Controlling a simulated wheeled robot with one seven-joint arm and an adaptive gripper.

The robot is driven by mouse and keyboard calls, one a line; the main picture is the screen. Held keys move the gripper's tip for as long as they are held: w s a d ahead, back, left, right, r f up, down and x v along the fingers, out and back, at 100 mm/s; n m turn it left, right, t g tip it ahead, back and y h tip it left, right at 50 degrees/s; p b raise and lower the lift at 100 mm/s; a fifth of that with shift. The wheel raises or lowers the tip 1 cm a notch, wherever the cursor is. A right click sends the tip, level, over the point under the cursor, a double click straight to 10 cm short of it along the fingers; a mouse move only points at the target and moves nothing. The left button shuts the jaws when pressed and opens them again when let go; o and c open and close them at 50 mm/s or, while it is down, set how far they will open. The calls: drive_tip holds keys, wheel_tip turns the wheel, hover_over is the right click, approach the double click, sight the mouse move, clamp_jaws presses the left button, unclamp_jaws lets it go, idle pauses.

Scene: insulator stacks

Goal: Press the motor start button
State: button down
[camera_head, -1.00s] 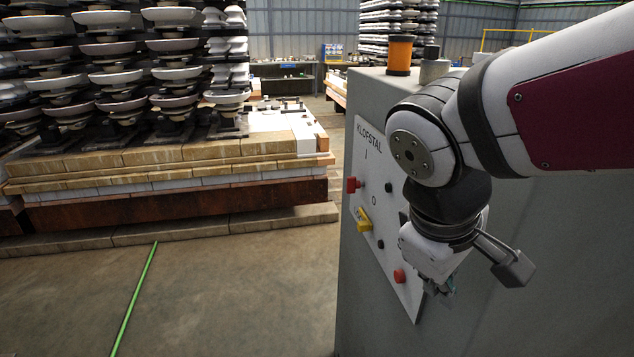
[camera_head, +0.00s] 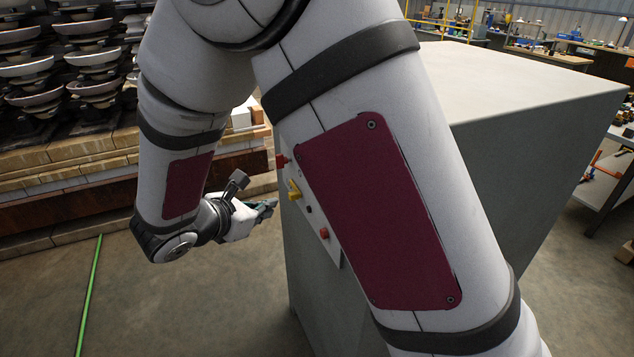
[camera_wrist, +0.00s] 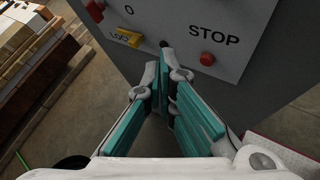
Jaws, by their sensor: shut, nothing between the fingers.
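The control panel (camera_wrist: 225,20) is on the side of a grey cabinet. In the wrist view it carries a red button (camera_wrist: 207,59) under the word STOP, a yellow switch (camera_wrist: 126,37), a black button (camera_wrist: 164,44) and another red button (camera_wrist: 95,10) at the top left. No label showing names the motor start button, so I cannot tell which it is. My gripper (camera_wrist: 164,66) is shut and empty, with its tips just below the black button in the picture. In the head view my gripper (camera_head: 275,204) points at the panel from the left; contact cannot be told.
The cabinet top (camera_head: 520,75) is bare where it shows. My arm hides much of the panel in the head view. Stacks of insulators (camera_head: 60,70) on a brick base stand at the left. The floor (camera_head: 150,300) before them is clear. A workbench (camera_head: 610,180) stands at the right.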

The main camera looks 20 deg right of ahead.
drive_tip(key=shift+d, duration=0.15)
drive_tip(key=d, duration=0.8)
drive_tip(key=shift+d, duration=0.3)
drive_tip(key=shift+d, duration=0.15)
idle(1.4)
drive_tip(key=shift+d, duration=0.3)
drive_tip(key=shift+d, duration=0.55)
idle(0.7)
idle(0.3)
drive_tip(key=shift+a, duration=0.95)
